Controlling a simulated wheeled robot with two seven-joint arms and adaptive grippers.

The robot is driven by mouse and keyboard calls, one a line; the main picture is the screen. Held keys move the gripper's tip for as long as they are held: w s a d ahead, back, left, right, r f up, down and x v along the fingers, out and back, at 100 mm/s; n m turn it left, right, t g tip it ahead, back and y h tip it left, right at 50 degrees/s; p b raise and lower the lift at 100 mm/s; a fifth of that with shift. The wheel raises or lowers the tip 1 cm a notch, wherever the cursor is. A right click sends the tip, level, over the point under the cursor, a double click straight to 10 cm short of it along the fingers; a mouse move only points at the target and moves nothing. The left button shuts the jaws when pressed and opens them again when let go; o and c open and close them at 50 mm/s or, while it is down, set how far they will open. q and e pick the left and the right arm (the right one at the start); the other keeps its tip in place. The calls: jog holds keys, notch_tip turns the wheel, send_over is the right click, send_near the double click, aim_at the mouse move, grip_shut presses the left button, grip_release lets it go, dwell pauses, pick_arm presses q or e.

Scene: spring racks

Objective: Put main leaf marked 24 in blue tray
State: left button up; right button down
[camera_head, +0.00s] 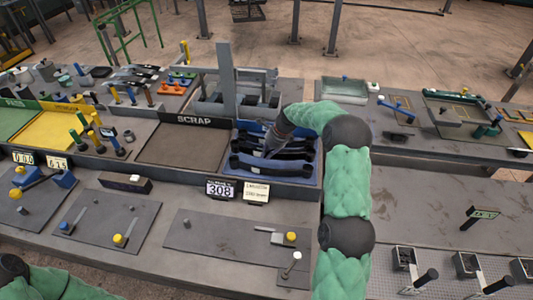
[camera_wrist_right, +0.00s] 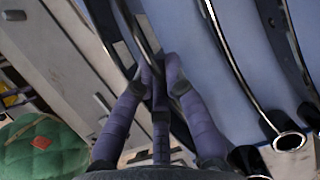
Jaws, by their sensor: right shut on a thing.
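The blue tray (camera_head: 318,168) lies right of the scrap bay in the head view, with several dark curved leaves (camera_head: 270,163) in it. My right gripper (camera_head: 270,150) reaches down into the tray. In the right wrist view its purple fingers (camera_wrist_right: 160,85) are closed around a dark leaf (camera_wrist_right: 138,32). Other dark leaves with rolled eyes (camera_wrist_right: 287,141) lie beside it over the blue surface. I cannot read a 24 on any leaf. I cannot tell whether the held leaf touches the tray floor. My left gripper is out of view; only its green arm shows at bottom left.
The scrap bay (camera_head: 180,147) is empty, left of the tray. A grey upright rack (camera_head: 225,85) stands behind the tray. A display reading 308 (camera_head: 220,189) and a label card (camera_head: 256,192) are at its front. Tools lie on the front bench.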

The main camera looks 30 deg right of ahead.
jog(key=shift+w+d+f, duration=0.25)
jog(key=shift+w, duration=0.05)
jog(key=shift+f, duration=1.4)
jog(key=shift+f, duration=0.15)
jog(key=c, duration=1.3)
grip_release()
jog(key=shift+s+f, duration=0.1)
jog(key=shift+f, duration=0.1)
jog(key=shift+a, duration=0.1)
jog(key=v, duration=1.2)
jog(key=shift+r+p, duration=0.2)
jog(key=shift+p, duration=0.1)
